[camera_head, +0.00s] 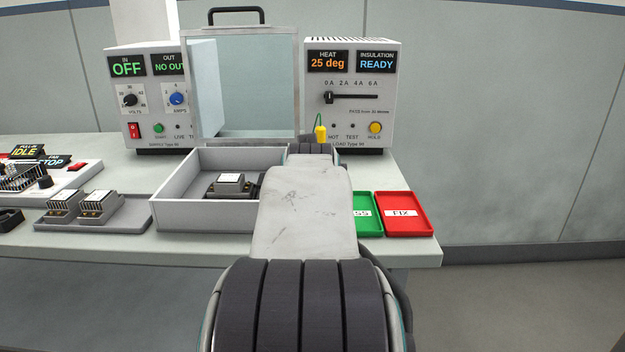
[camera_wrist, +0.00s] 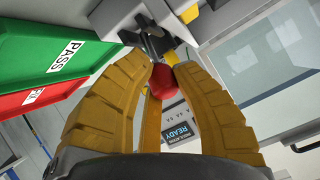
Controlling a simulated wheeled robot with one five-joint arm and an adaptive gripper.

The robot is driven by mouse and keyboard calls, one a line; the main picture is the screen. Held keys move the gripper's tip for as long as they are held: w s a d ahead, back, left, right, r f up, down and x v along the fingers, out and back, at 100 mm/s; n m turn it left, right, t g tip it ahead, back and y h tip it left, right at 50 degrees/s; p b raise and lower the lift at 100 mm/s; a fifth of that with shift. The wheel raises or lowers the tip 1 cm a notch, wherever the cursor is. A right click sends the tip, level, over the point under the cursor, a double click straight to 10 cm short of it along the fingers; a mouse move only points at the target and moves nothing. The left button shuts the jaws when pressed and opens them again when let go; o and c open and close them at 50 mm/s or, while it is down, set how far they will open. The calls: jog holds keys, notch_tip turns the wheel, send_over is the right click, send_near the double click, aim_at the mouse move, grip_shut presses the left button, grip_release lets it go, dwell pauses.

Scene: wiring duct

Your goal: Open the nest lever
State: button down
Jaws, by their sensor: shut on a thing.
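In the wrist view, a red ball knob (camera_wrist: 163,84) sits between the yellow fingers of my gripper (camera_wrist: 166,72). The fingers are shut on it. A dark metal piece (camera_wrist: 150,38) stands just beyond the knob, by a grey block; I take the knob to be the nest lever's handle. In the head view my arm hides the lever, the knob and my fingers. How far the lever is turned cannot be told.
A white open-topped box (camera_head: 198,213) holds a small module (camera_head: 230,184) left of my arm. A raised clear shield (camera_head: 242,85) stands behind it. A yellow plug (camera_head: 320,132) stands near the load unit (camera_head: 350,95).

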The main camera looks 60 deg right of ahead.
jog(key=shift+r, duration=0.3)
jog(key=c, duration=1.4)
grip_release()
jog(key=shift+w, duration=0.1)
jog(key=o, duration=0.5)
jog(key=shift+f, duration=0.2)
jog(key=shift+c, duration=0.2)
jog(key=v, duration=1.2)
